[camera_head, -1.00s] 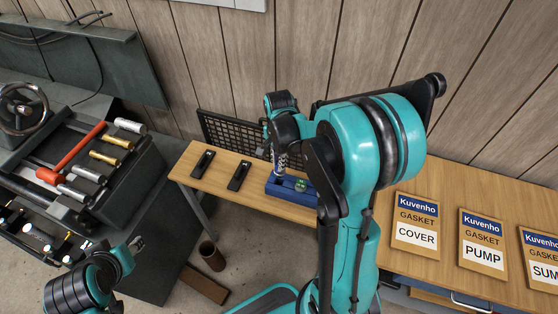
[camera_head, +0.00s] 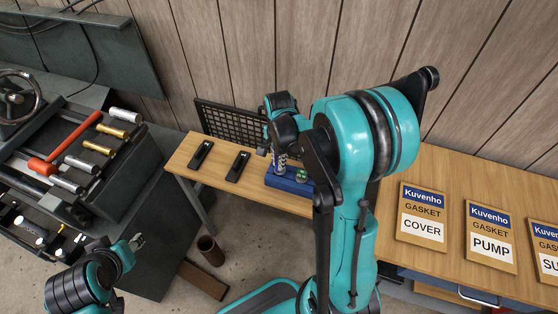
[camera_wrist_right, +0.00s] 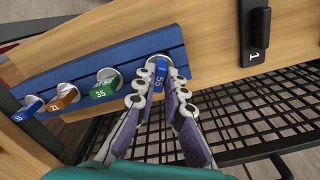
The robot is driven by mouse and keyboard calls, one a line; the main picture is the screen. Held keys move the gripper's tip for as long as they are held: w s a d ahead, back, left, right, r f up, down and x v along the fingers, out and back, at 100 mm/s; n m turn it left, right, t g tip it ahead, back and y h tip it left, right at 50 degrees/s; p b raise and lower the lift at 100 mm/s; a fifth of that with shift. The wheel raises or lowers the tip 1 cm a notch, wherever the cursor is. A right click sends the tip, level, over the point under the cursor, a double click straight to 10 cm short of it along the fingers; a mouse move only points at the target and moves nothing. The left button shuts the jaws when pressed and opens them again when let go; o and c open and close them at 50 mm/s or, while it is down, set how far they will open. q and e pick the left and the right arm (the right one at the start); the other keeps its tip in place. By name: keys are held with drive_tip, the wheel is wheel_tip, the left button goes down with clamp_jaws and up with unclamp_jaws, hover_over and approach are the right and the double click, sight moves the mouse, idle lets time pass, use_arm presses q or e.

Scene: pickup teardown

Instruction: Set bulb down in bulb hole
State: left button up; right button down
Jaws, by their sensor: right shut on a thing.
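The blue bulb holder (camera_head: 287,183) lies on the wooden bench and also shows in the right wrist view (camera_wrist_right: 75,80). My right gripper (camera_wrist_right: 160,76) is shut on a bulb with a blue tag marked 55 (camera_wrist_right: 160,64). The bulb is at the holder's end nearest the black mesh, at a pale round seat. The fingers hide its lower part, so I cannot tell how deep it sits. In the head view the right gripper (camera_head: 279,160) is above the holder, mostly behind my arm. My left gripper (camera_head: 137,242) is empty-looking at lower left, too small to judge.
Green 35 (camera_wrist_right: 104,88), orange 21 (camera_wrist_right: 67,97) and another blue-tagged bulb (camera_wrist_right: 30,107) sit in the same row. Black clips (camera_head: 201,154) and gasket boards (camera_head: 423,213) lie on the bench (camera_head: 180,159).

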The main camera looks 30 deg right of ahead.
drive_tip(key=c, duration=1.5)
unclamp_jaws()
drive_tip(key=shift+r, duration=0.1)
wheel_tip(320, 180, up, 12)
drive_tip(key=s+a+r+n+t, duration=0.1)
drive_tip(key=s+a+n+t, duration=0.6)
drive_tip(key=n, duration=0.8)
drive_tip(key=s+a, duration=0.3)
drive_tip(key=s, duration=0.1)
drive_tip(key=shift+a+n, duration=0.3)
drive_tip(key=shift+n, duration=0.1)
